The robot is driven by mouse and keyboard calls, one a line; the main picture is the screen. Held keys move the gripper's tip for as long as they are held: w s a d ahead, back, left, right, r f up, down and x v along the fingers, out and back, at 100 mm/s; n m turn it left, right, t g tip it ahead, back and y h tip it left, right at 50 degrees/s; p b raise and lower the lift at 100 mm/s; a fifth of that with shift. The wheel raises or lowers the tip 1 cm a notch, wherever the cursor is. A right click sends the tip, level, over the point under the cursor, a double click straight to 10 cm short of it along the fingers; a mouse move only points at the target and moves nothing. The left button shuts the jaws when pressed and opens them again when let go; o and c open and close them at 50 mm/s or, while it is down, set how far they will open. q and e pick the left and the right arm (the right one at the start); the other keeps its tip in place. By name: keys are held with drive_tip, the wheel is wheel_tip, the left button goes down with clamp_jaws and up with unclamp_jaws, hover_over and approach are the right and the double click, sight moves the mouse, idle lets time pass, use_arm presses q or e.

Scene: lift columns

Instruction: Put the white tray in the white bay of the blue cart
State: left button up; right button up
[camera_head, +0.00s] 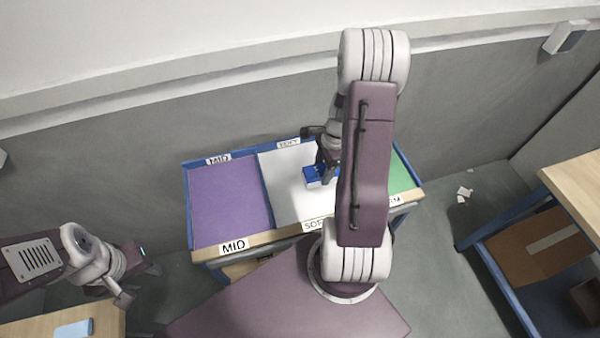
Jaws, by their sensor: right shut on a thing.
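The blue cart (187,212) stands against the wall with a purple bay, a white bay (283,188) and a green bay side by side. My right gripper (322,168) reaches down over the white bay. It is shut on a small blue block-like thing (313,181), partly hidden by the gripper and my arm. I cannot make out a white tray apart from the white surface of the bay, nor whether the blue thing belongs to it. My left gripper (142,275) is left of the cart, away from the bays; its jaw opening is unclear.
The purple bay (228,195), labelled MID, is empty. The green bay (402,178) is mostly behind my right arm. A wooden table (30,328) with a light blue item (73,329) is at lower left. A blue-framed wooden table (577,185) stands at right. Scraps (464,193) lie on the floor.

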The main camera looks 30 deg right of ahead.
drive_tip(key=w+a+f, duration=0.1)
drive_tip(key=w, duration=0.1)
drive_tip(key=w+f+p, duration=0.1)
drive_tip(key=w+f, duration=0.1)
drive_tip(key=w, duration=0.1)
drive_tip(key=w+a+f, duration=0.1)
drive_tip(key=w, duration=0.1)
drive_tip(key=shift+w+a+f, duration=0.2)
drive_tip(key=shift+a+f, duration=0.05)
drive_tip(key=shift+a, duration=0.05)
drive_tip(key=shift+w+a+f, duration=0.15)
drive_tip(key=shift+w+f, duration=0.1)
drive_tip(key=shift+w, duration=0.05)
wheel_tip(320, 180, down, 4)
drive_tip(key=shift+r+p, duration=0.25)
drive_tip(key=shift+p, duration=0.3)
drive_tip(key=shift+f, duration=0.35)
drive_tip(key=shift+f, duration=0.15)
drive_tip(key=o, duration=1)
drive_tip(key=shift+o, duration=0.2)
